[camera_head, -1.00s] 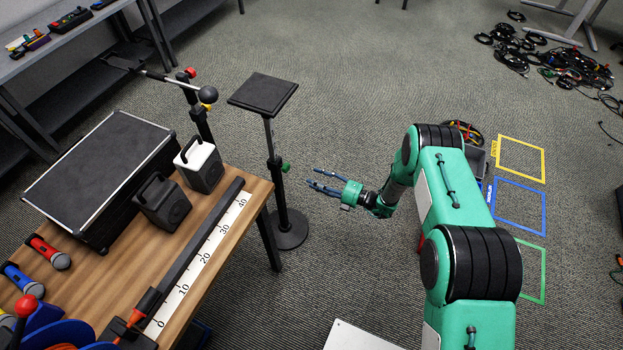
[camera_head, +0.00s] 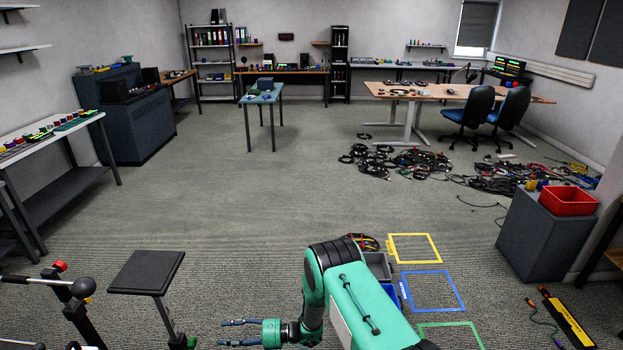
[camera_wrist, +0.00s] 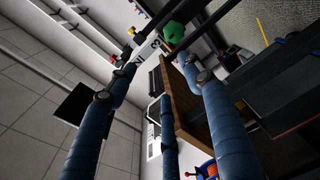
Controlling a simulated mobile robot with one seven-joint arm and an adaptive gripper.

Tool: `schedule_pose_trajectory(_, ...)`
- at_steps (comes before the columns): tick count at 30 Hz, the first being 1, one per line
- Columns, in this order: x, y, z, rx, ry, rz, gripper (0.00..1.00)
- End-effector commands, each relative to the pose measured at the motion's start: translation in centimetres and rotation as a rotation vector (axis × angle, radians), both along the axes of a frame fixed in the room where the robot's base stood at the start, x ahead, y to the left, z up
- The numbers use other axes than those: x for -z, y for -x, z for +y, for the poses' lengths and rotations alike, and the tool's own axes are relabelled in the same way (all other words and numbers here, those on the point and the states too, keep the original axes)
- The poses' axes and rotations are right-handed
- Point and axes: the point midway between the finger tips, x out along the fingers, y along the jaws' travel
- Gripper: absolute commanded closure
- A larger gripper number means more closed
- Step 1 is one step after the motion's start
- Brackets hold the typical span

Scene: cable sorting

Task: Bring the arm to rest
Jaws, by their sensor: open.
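My gripper (camera_head: 232,332) is open and empty at the bottom of the head view, at the end of my green arm. Its blue fingers point left, toward a black-topped stand (camera_head: 147,272), and are apart from it. In the wrist view my blue fingers (camera_wrist: 150,100) spread wide with nothing between them touching. Behind them the wrist view shows a wooden table (camera_wrist: 185,115) at a slant.
Yellow (camera_head: 437,240), blue (camera_head: 461,290) and green floor frames lie right of my arm, with bins partly hidden behind it. Loose cables (camera_head: 395,162) cover the floor farther back. A grey cabinet (camera_head: 535,240) bears a red bin (camera_head: 568,200). Mid-floor is clear.

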Motion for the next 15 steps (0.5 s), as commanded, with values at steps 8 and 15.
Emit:
schedule_pose_trajectory(8, -8.8, 0.0, -1.7, -0.111, 0.039, -0.266, 0.49)
schedule_pose_trajectory(15, -15.7, 1.0, -4.1, -0.215, 0.077, -0.506, 0.49)
